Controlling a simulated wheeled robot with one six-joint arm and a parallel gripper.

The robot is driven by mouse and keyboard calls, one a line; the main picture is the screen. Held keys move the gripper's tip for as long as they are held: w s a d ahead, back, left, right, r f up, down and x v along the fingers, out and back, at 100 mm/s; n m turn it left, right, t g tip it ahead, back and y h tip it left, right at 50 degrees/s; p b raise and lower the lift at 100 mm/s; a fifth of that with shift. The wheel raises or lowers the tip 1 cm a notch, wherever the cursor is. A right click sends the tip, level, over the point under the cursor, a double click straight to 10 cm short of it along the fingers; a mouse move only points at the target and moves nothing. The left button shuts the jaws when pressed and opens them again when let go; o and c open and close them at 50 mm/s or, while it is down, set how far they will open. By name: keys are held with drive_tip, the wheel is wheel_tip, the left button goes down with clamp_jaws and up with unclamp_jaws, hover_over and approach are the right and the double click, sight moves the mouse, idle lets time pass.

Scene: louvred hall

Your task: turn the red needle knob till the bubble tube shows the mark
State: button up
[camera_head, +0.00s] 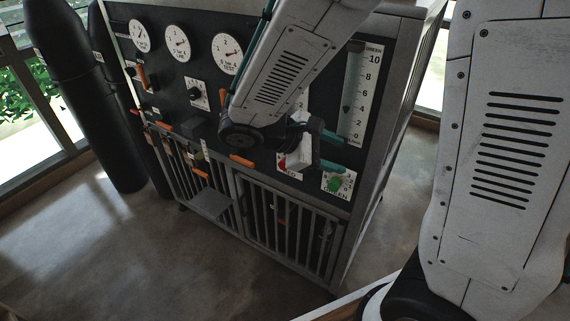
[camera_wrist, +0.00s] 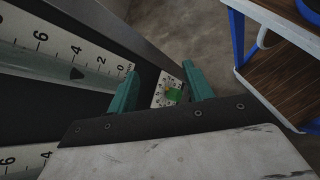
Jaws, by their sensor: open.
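A red needle knob (camera_head: 282,162) shows partly on a white plate on the dark panel, behind my wrist; the wrist view does not show it. A green knob (camera_head: 335,183) sits to its right and also shows in the wrist view (camera_wrist: 173,94). My gripper (camera_head: 344,155) is open and empty; its teal fingers (camera_wrist: 160,70) frame the green knob's plate in the wrist view, and I cannot tell the gap. The right-hand bubble tube (camera_head: 351,80) has its dark float near 4. A second scale (camera_head: 303,98) is mostly hidden by my arm; its float is not visible.
The panel (camera_head: 178,95) carries several round gauges, a small dial (camera_head: 197,94) and orange-handled levers. A barred cabinet (camera_head: 285,225) is below. Dark cylinders (camera_head: 75,85) stand left. A blue-framed wooden shelf (camera_wrist: 285,65) is at right in the wrist view.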

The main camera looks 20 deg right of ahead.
drive_tip(key=w+a+f+n+t+h, duration=0.4)
drive_tip(key=w+a+f+n+t, duration=0.1)
drive_tip(key=w+f+n, duration=0.2)
drive_tip(key=n+t+y, duration=0.1)
drive_tip(key=n+t, duration=0.6)
drive_tip(key=n, duration=0.1)
approach(283, 166)
drive_tip(key=shift+x, duration=4.9)
drive_tip(key=shift+f, duration=0.1)
clamp_jaws()
